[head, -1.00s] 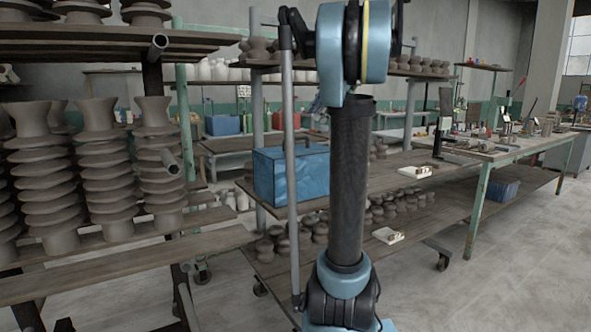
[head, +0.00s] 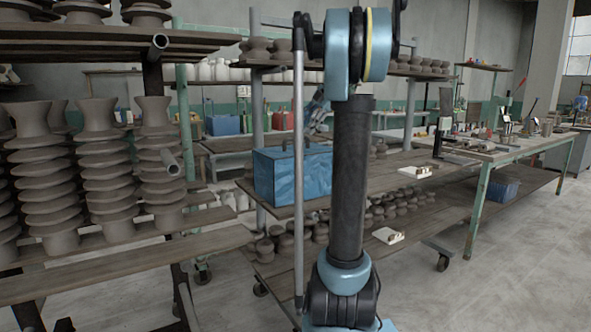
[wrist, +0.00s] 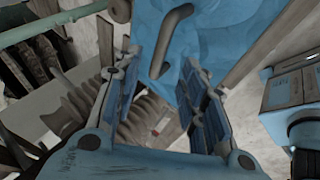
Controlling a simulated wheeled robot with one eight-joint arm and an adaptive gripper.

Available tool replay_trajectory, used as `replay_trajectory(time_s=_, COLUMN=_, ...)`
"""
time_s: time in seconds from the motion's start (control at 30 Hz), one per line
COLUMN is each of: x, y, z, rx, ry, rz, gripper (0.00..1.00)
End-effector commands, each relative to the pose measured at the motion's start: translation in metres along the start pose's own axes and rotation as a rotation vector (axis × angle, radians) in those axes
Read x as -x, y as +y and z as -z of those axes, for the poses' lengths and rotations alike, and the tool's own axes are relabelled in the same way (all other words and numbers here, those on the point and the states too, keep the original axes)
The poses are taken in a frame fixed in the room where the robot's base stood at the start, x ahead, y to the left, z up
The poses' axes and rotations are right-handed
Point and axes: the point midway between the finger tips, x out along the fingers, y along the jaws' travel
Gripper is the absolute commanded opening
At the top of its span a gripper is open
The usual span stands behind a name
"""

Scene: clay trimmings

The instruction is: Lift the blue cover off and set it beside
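The blue cover (head: 278,180) looks like a crinkled blue box shape on the upper board of the shelf, left of my arm in the head view. In the wrist view the blue cover (wrist: 225,30) fills the upper middle, with a dark bent handle (wrist: 180,20) on it. My gripper (wrist: 160,62) is open, its two fingers apart, with the handle's lower end showing between the fingertips. I cannot tell whether they touch it. In the head view part of my gripper (head: 318,110) shows above the cover's right side, partly hidden by my arm.
Stacked clay pieces (head: 100,165) stand on a rack at the left. Several clay pots (head: 385,208) fill the lower shelf. Two small pale blocks lie on the right, one on the upper board (head: 415,172), one lower (head: 388,236). The upper board (head: 375,180) has bare room right of the cover.

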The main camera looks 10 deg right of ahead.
Motion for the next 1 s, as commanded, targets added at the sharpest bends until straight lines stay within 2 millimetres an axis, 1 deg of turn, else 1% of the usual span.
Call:
replay_trajectory(time_s=0.03, x=-0.007, y=0.0, z=0.0, rx=0.002, ry=0.001, rz=0.0, gripper=0.39)
replay_trajectory(time_s=0.1, x=-0.012, y=0.0, z=0.0, rx=0.002, ry=0.001, rz=0.0, gripper=0.39)
replay_trajectory(time_s=0.37, x=-0.024, y=0.0, z=-0.001, rx=0.001, ry=0.001, rz=0.001, gripper=0.39)
replay_trajectory(time_s=0.6, x=-0.055, y=0.001, z=-0.003, rx=0.002, ry=0.001, rz=0.0, gripper=0.39)
replay_trajectory(time_s=0.7, x=-0.065, y=0.001, z=-0.002, rx=0.001, ry=0.001, rz=0.0, gripper=0.39)
replay_trajectory(time_s=0.93, x=-0.068, y=0.001, z=-0.003, rx=0.0, ry=0.001, rz=0.0, gripper=0.39)
replay_trajectory(time_s=0.97, x=-0.068, y=0.001, z=-0.003, rx=0.0, ry=0.001, rz=0.0, gripper=0.36)
replay_trajectory(time_s=1.0, x=-0.068, y=0.001, z=-0.003, rx=0.0, ry=0.001, rz=0.0, gripper=0.27)
